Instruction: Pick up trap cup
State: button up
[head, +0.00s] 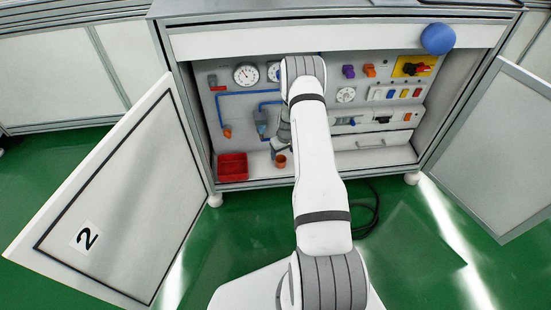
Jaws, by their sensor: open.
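A small orange-brown cup (281,161), which looks like the trap cup, stands on the cabinet floor below the panel. My gripper (280,150) is just above it and partly hidden behind my white arm. The gripper is open, with its dark fingers pointing down toward the cup. The view is too small to tell whether the fingers touch the cup. A blue fitting (261,127) on a blue pipe is on the panel just left of the gripper.
A red bin (232,167) stands left of the cup. The panel carries gauges (246,74), switches and a drawer (370,140). Open doors flank the cabinet, the left marked 2 (86,238). A blue ball (438,39) is at the top right. A dark cable (372,210) lies on the green floor.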

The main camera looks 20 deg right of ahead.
aim_at(281, 160)
jog(key=f+b, duration=0.1)
jog(key=f, duration=0.1)
jog(key=w+f+b, duration=0.1)
jog(key=f, duration=0.2)
jog(key=f+b, duration=0.1)
jog(key=f, duration=0.1)
jog(key=shift+w+a+f, duration=0.1)
jog(key=shift+w+f, duration=0.05)
jog(key=shift+w, duration=0.15)
jog(key=c, duration=1.1)
